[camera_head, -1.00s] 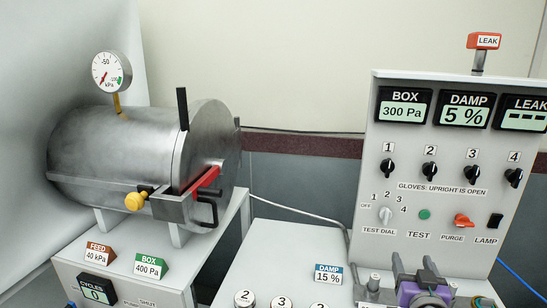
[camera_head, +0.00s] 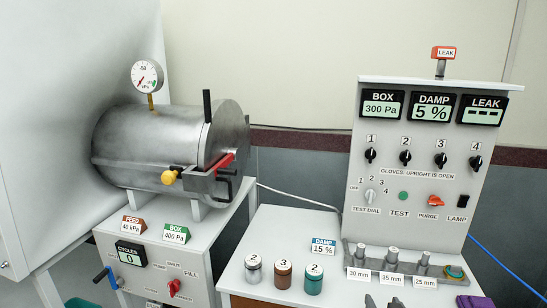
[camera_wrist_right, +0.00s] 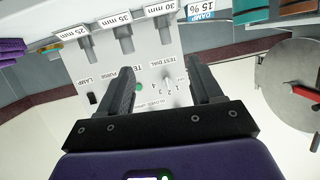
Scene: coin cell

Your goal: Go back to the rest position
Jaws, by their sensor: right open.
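In the head view, the two dark fingertips of my right gripper (camera_head: 383,302) show at the bottom edge, in front of the plug row. In the right wrist view, the gripper (camera_wrist_right: 160,75) is open, its two black fingers apart with nothing between them. The control panel (camera_wrist_right: 150,60) shows upside down beyond them. My left gripper is not seen in the head view.
The white table holds numbered jars (camera_head: 284,273) and a rack with 30, 35 and 25 mm posts (camera_head: 392,258). The panel (camera_head: 360,215) stands behind. A steel chamber (camera_head: 140,150) is on the left cabinet.

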